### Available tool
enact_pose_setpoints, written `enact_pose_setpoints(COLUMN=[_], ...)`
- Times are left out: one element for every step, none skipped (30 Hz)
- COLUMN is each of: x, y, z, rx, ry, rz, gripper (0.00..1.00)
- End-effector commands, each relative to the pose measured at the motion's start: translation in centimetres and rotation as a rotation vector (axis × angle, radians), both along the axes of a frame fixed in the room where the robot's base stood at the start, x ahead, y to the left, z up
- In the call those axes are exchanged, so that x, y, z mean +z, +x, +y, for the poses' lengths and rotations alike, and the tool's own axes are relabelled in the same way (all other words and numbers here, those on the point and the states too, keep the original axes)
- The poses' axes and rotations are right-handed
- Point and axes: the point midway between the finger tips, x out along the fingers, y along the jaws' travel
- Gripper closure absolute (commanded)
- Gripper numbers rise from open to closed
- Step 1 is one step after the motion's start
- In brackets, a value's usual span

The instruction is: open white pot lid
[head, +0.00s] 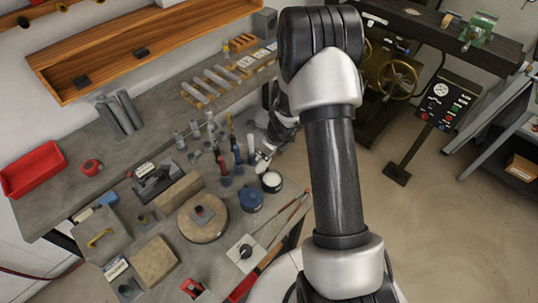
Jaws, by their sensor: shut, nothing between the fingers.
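A small round pot with a dark rim and a white top (271,181) stands near the right front edge of the workbench. I cannot tell whether the white is a lid or what is inside. My gripper (262,161) is small in the view, just above and slightly left of this pot in the picture. It looks shut and empty. I cannot tell whether it touches anything. A blue pot with a dark top (251,199) stands just to the lower left of the white-topped pot.
Several upright tools (223,165) stand close left of the gripper. A round wooden board (203,218) and stone-like blocks (155,262) lie further left. Long-handled tools (287,215) lie along the front edge. A red tray (34,170) sits at far left. Open floor lies right.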

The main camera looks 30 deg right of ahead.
Motion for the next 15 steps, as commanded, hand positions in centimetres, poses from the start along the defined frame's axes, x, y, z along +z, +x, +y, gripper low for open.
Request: enact_pose_setpoints(x=[-0.69, -0.69, -0.71, -0.72, -0.73, -0.76, -0.78, -0.81, -0.82, -0.84, -0.84, -0.84, -0.83, -0.84, -0.83], y=[-0.49, -0.42, -0.35, -0.31, -0.28, -0.24, -0.22, -0.21, -0.17, -0.14, -0.12, -0.09, -0.07, -0.05, -0.03], z=[0.18, 0.2, 0.22, 0.24, 0.25, 0.27, 0.28, 0.29, 0.32, 0.33, 0.33, 0.32, 0.32, 0.32, 0.32], rx=[0.002, 0.001, 0.001, 0.0, 0.0, 0.0, 0.0, 0.0, 0.0, -0.001, -0.001, -0.001, -0.001, -0.001, -0.001], ry=[0.001, 0.001, 0.001, 0.001, 0.001, 0.001, 0.0, 0.0, 0.001, 0.002, 0.002, 0.001, 0.001, 0.001, 0.001], rz=[0.016, 0.017, 0.017, 0.017, 0.018, 0.018, 0.019, 0.019, 0.019, 0.019, 0.019, 0.019, 0.019, 0.019, 0.019], gripper=[1.0, 1.0, 1.0, 1.0, 1.0, 1.0, 1.0, 1.0, 1.0, 1.0, 1.0, 1.0, 1.0, 1.0, 1.0])
